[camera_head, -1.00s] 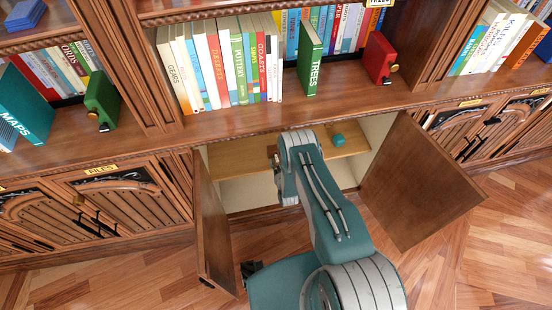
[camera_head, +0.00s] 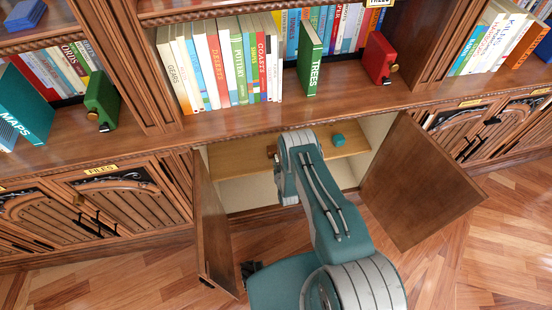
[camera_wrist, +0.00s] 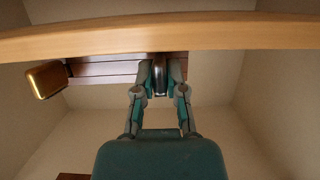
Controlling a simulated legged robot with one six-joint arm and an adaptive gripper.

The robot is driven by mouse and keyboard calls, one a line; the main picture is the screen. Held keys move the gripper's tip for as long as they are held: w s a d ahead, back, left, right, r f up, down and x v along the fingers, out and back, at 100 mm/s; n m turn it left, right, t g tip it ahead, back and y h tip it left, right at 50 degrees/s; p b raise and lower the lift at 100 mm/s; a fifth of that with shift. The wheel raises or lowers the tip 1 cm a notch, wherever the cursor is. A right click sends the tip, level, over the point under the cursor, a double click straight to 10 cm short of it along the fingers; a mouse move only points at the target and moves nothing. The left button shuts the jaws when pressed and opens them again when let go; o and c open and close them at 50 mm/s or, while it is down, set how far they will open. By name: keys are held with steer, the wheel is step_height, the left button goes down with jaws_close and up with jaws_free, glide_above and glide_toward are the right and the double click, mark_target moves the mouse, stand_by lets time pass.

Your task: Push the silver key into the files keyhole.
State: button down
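In the wrist view, my gripper (camera_wrist: 162,80) is under the front edge of a pale wooden shelf (camera_wrist: 220,32), its two fingers reaching forward. A dark, shiny rounded thing (camera_wrist: 160,75) shows between the fingertips. I cannot tell whether it is the silver key, or whether the fingers grip it. A brown wooden piece (camera_wrist: 105,70) lies just behind the fingertips, with a brass-coloured block (camera_wrist: 46,79) to its left. In the head view my arm hides the gripper. A FILES label (camera_head: 102,169) sits above the left cabinet door; no keyhole is clearly visible.
The middle cabinet stands open, its left door (camera_head: 213,225) and right door (camera_head: 420,180) swung outward either side of my arm. Its shelf (camera_head: 235,155) crosses the opening. Books, a green box (camera_head: 101,102) and a red box (camera_head: 379,58) stand above.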

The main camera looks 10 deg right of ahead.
steer(key=shift+s, duration=0.1)
steer(key=shift+s+f, duration=0.1)
steer(key=shift+s, duration=0.25)
steer(key=shift+s, duration=0.3)
steer(key=shift+s, duration=0.35)
steer(key=shift+s+f, duration=0.2)
steer(key=shift+s, duration=1.5)
steer(key=s+f, duration=0.1)
steer(key=s, duration=0.9)
steer(key=shift+w, duration=0.1)
